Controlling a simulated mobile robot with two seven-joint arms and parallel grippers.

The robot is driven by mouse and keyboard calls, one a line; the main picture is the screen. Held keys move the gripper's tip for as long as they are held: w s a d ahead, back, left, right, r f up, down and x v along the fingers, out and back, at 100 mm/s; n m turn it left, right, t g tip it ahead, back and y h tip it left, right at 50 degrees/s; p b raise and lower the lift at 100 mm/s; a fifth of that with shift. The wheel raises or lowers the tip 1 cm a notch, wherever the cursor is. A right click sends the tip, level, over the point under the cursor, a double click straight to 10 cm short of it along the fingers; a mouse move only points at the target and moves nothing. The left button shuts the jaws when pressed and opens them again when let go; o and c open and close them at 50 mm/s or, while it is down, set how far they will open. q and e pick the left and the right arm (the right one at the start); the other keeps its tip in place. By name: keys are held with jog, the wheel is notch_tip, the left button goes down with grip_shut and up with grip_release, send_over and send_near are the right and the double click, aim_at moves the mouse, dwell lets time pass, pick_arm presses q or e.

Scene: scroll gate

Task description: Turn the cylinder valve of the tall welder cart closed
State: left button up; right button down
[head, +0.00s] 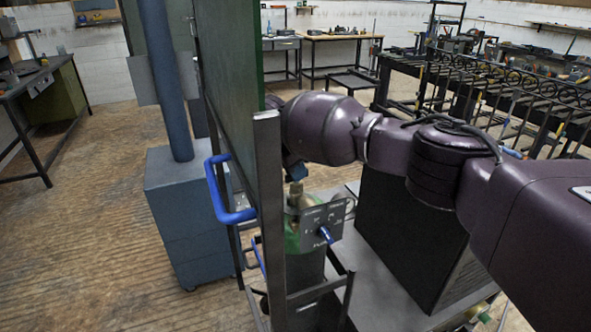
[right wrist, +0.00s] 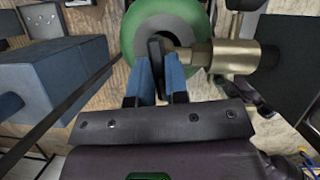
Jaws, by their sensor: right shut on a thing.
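The welder cart (head: 344,290) stands at centre in the head view, with a gas cylinder upright on it. The cylinder's green shoulder (right wrist: 197,16) and brass valve body (right wrist: 236,56) show in the right wrist view; the brass valve top also shows in the head view (head: 296,189). My right gripper (right wrist: 158,72) is shut on the dark valve knob (right wrist: 155,50), with one blue finger on each side. In the head view my right arm reaches over the cart and the gripper is mostly hidden behind the green panel's edge. My left gripper is not in view.
A tall green panel (head: 225,75) with a metal edge post stands just left of the cylinder. A blue handle (head: 226,198) sticks out left. A labelled control plate (head: 322,224) sits beside the cylinder. A blue-grey pedestal (head: 185,215) stands left; wooden floor (head: 95,210) is clear beyond.

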jog(key=shift+m+g, duration=0.3)
jog(key=shift+m, duration=0.6)
jog(key=c, duration=1.1)
grip_release()
jog(key=shift+w, duration=0.1)
jog(key=v, duration=1)
jog(key=shift+a+r, duration=0.2)
jog(key=shift+r, duration=0.15)
